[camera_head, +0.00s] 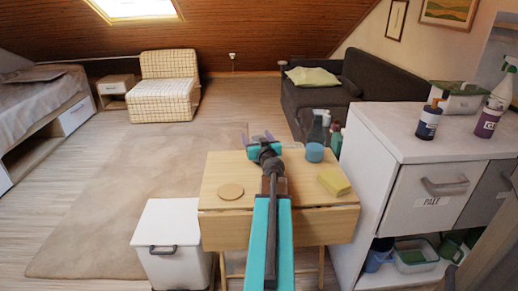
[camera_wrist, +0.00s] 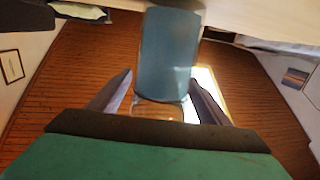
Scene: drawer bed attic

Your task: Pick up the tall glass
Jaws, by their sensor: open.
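In the wrist view, which looks upside down, a tall blue see-through vessel (camera_wrist: 168,52), apparently the tall glass, stands between my two grey fingers. A clear rim shows at its lower end in that picture. My gripper (camera_wrist: 161,79) is open, with one finger on each side of it; I cannot tell whether either finger touches it. In the head view my gripper (camera_head: 261,138) is over the far edge of the wooden table (camera_head: 222,170). I cannot make out the vessel between the fingers there; the gripper may hide it.
On the table are a round coaster (camera_head: 230,191), a yellow sponge (camera_head: 334,183) and a clear bottle with blue liquid (camera_head: 315,152), right of my gripper. A white cabinet (camera_head: 400,130) stands close on the right, a white bin (camera_head: 168,228) at left. Open floor lies beyond the table.

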